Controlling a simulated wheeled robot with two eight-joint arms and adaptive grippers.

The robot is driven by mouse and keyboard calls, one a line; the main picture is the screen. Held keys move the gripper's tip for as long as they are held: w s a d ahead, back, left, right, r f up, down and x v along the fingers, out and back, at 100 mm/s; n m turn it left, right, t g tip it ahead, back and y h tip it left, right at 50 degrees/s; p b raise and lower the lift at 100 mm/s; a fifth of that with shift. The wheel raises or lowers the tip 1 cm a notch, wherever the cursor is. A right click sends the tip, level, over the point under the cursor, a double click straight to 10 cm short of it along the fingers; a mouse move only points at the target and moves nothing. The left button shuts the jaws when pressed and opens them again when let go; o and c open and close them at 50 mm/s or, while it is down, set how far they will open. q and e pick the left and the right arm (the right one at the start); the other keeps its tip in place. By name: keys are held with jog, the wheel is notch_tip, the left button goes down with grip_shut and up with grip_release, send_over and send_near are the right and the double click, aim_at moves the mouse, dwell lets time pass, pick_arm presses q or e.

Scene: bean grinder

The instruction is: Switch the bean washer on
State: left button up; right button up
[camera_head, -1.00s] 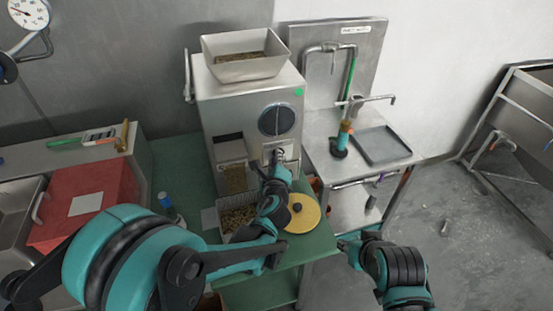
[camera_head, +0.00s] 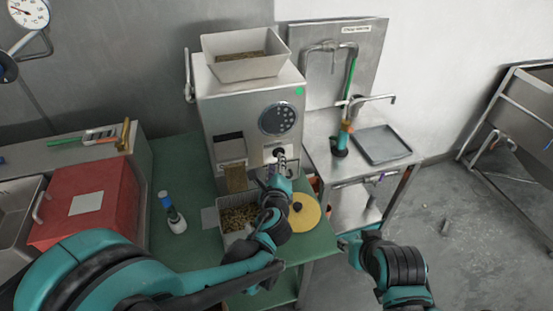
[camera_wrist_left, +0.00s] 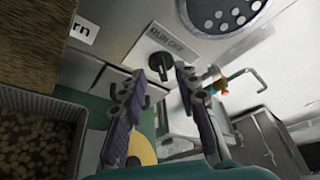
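The steel bean machine (camera_head: 235,110) stands at the back of the green table, with a hopper of beans on top and a round dotted disc (camera_head: 277,119) on its front. Below the disc is a dark knob (camera_wrist_left: 158,65) under a label (camera_wrist_left: 172,41) reading RUN OFF. Which word the knob points to I cannot tell. My left gripper (camera_head: 279,158) is in front of the knob. In the left wrist view its two fingers (camera_wrist_left: 158,80) are apart, with the knob showing beyond the gap and nothing held. My right gripper (camera_head: 343,243) is low at the table's right; its fingers are unclear.
A bean tray (camera_head: 240,217) and a yellow disc (camera_head: 303,213) lie below my left arm. A small bottle (camera_head: 173,212) and a red box (camera_head: 85,205) stand at left. A steel sink stand (camera_head: 360,150) adjoins at right.

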pick_arm(q)
jog(key=v, duration=0.7)
jog(key=shift+s, duration=0.25)
jog(key=s+a+f+n+g+y, duration=0.1)
jog(key=s+a+n+g, duration=0.15)
jog(key=a+n, duration=0.45)
jog(key=s+a+f+n+g+y, duration=0.1)
jog(key=s+a+f+n+g, duration=0.15)
jog(key=a+n, duration=0.35)
jog(key=s+a+f+n+g+h, duration=0.1)
jog(key=s+a+n+g+h, duration=0.1)
jog(key=s+n, duration=0.8)
jog(key=shift+s+a+n+g, duration=0.35)
jog(key=shift+a+n+g, duration=0.2)
jog(key=shift+n, duration=0.65)
